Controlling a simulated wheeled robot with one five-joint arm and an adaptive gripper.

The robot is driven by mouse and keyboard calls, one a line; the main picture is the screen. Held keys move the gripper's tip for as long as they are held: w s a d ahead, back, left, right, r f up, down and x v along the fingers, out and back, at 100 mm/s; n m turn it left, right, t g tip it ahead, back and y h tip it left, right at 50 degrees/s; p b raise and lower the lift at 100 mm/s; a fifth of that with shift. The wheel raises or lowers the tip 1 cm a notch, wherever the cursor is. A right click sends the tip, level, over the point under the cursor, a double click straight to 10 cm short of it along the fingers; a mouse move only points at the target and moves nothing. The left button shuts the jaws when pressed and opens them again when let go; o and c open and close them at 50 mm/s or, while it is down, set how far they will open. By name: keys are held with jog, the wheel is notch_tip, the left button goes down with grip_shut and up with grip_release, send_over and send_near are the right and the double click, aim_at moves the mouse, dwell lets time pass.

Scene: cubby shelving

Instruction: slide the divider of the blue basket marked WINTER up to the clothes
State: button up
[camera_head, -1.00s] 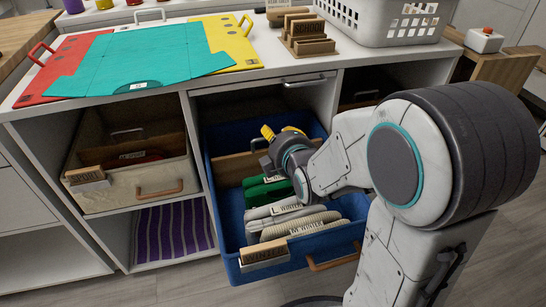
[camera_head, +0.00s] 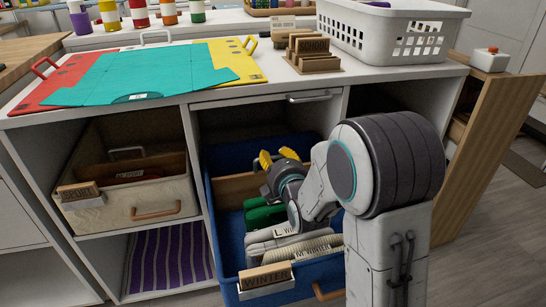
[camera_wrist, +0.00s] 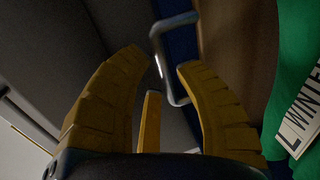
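The blue basket marked WINTER (camera_head: 226,262) is pulled out of the middle cubby, its label (camera_head: 265,277) on the front. Its wooden divider (camera_head: 236,188) stands crosswise toward the back; the wrist view shows it as a brown board (camera_wrist: 237,60). Folded clothes lie in front of it: green (camera_head: 262,213), then light grey and ribbed beige (camera_head: 308,247). My gripper (camera_head: 277,157), yellow-fingered, is over the back of the basket. In the wrist view it is open (camera_wrist: 162,60), with a grey metal handle (camera_wrist: 165,65) beyond and between the fingertips. I cannot tell if they touch it.
A tan basket (camera_head: 140,207) sits in the left cubby above a striped purple cloth (camera_head: 168,258). The countertop holds coloured folders (camera_head: 150,75), wooden label blocks (camera_head: 313,55) and a white crate (camera_head: 390,35). A wooden side panel (camera_head: 490,140) stands at the right.

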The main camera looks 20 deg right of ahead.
jog(key=shift+w+f, duration=0.2)
jog(key=shift+w, duration=0.85)
grip_shut()
